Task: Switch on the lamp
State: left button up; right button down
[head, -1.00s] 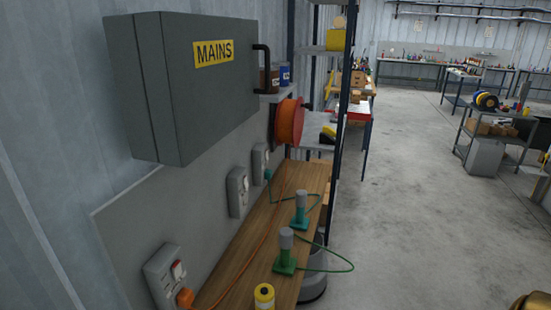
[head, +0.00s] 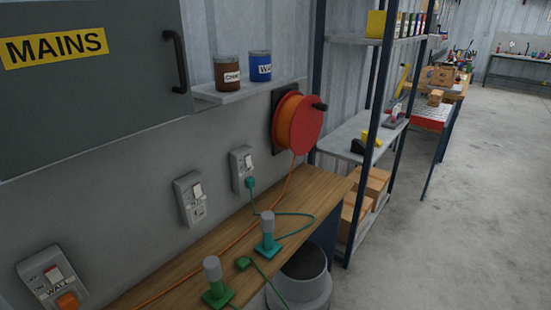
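Two small stand-like items with grey tops, possibly lamps, stand upright on the bench: a teal one (head: 267,246) and a green one (head: 216,292). A teal cord runs from the teal one to a teal plug (head: 250,183) at the far wall socket (head: 241,160). A green plug (head: 243,263) lies loose on the bench with a green cord. The middle socket (head: 190,199) holds no plug. The near socket (head: 48,272), marked WALL, has a reddish switch and an orange plug (head: 67,300). The grey MAINS box (head: 95,110) is shut. Neither gripper is in view.
An orange cable reel (head: 300,122) hangs on the wall, its cable crossing the wooden bench (head: 320,185). Two cans stand on a small shelf (head: 240,95). A dark-topped bin (head: 302,285) is by the bench front. Open floor (head: 460,200) lies right.

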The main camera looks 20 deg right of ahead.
aim_at(249, 163)
jog(key=i+l, duration=0.2)
jog(key=i+l+u, duration=0.1)
jog(key=l, duration=0.3)
jog(key=i+l+u, duration=0.1)
jog(key=i+l, duration=0.3)
jog(key=l, duration=0.2)
jog(key=i+l+u, duration=0.1)
jog(key=i, duration=0.4)
